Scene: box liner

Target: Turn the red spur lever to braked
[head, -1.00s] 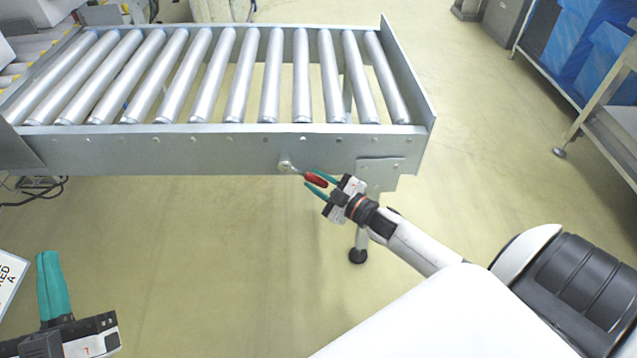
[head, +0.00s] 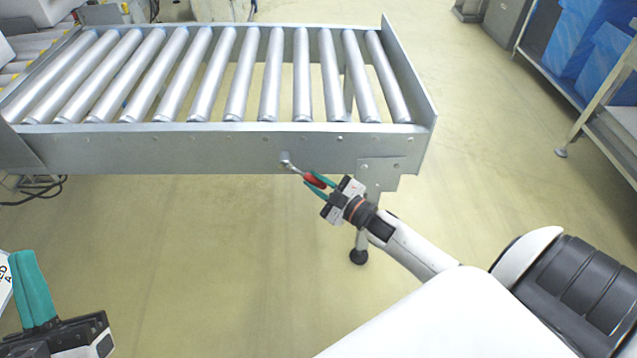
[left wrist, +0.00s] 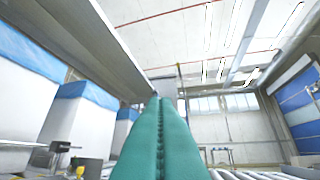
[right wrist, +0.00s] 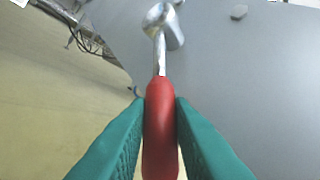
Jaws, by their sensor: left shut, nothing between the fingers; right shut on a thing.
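The red spur lever (head: 315,180) is on the near side plate of the roller conveyor, pointing right and slightly down from its metal pivot (head: 286,160). My right gripper (head: 318,187) is shut on its red grip. In the right wrist view the red grip (right wrist: 160,125) sits between the teal fingers, and the metal shaft runs up to the round hub (right wrist: 163,25). My left gripper (head: 32,285) is shut and empty at the lower left. Its teal fingers (left wrist: 160,130) are pressed together in the left wrist view.
The roller conveyor (head: 200,150) spans the upper left, with a leg (head: 359,240) below its right end. A rack with blue-covered goods (head: 592,50) stands at the right. The floor (head: 220,250) between my grippers is clear. A partly visible sign (head: 5,285) is behind my left gripper.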

